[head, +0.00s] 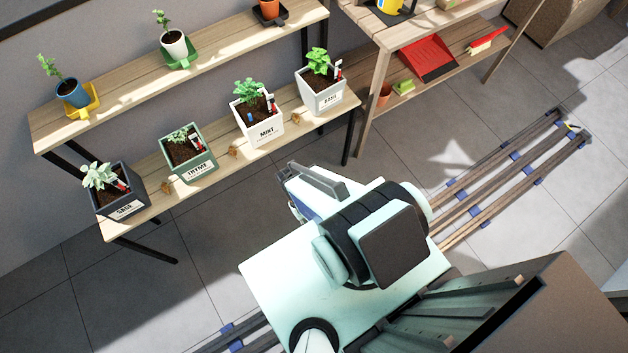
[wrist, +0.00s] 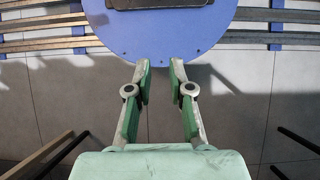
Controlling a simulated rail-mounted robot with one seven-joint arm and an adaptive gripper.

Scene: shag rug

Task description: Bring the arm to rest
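My gripper (wrist: 158,78) shows in the wrist view with its two green fingers apart and nothing between them. Beyond the fingertips lie a round blue plate and grey floor tiles. In the head view my arm is folded in close over my pale green base, and the gripper end is mostly hidden by the arm. The arm touches no plant or shelf that I can see.
A two-tier wooden plant shelf (head: 215,186) holds labelled herb pots, including a mint pot (head: 262,130) and a sage pot (head: 127,207). A workbench (head: 413,28) carries a red dustpan (head: 427,57) on its lower shelf. Floor rails (head: 500,175) run right. Tiled floor between is clear.

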